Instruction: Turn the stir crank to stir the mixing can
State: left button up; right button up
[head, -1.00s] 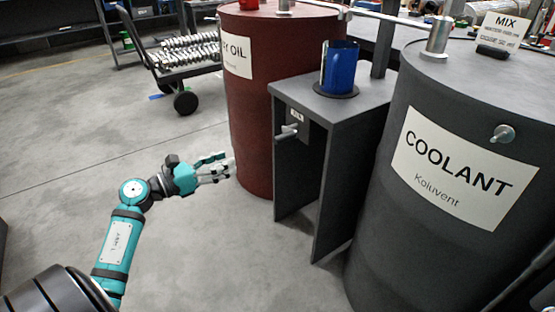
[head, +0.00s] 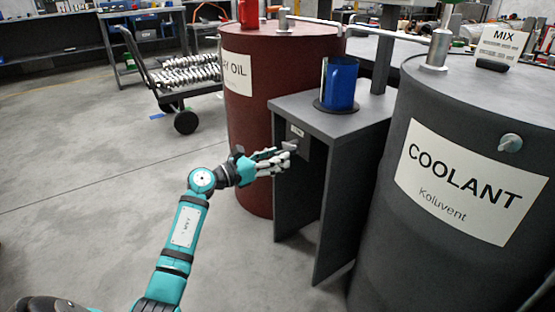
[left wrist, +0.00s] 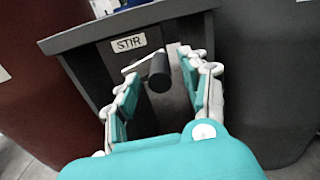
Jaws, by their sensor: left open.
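The blue mixing can (head: 339,82) stands upright on the grey stand (head: 300,115) between the two barrels. The stir crank (left wrist: 158,72), a light arm with a dark cylindrical knob, sits on the stand's front below a STIR label (left wrist: 128,42). My left gripper (head: 288,155) is open at the stand's front by the crank. In the left wrist view its open fingers (left wrist: 165,80) lie either side of the knob, with gaps between; whether they touch it I cannot tell. In the head view the gripper partly hides the crank. My right gripper is not in view.
A red oil barrel (head: 250,130) stands close left of the stand and a dark coolant barrel (head: 430,230) close right. A MIX card (head: 502,42) stands on the coolant barrel. A loaded cart (head: 185,85) is behind left. The floor at left is clear.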

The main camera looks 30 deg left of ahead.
pick_arm(q)
jog(key=shift+w+d, duration=0.2)
jog(key=shift+w, duration=0.25)
jog(key=shift+c, duration=0.2)
grip_shut()
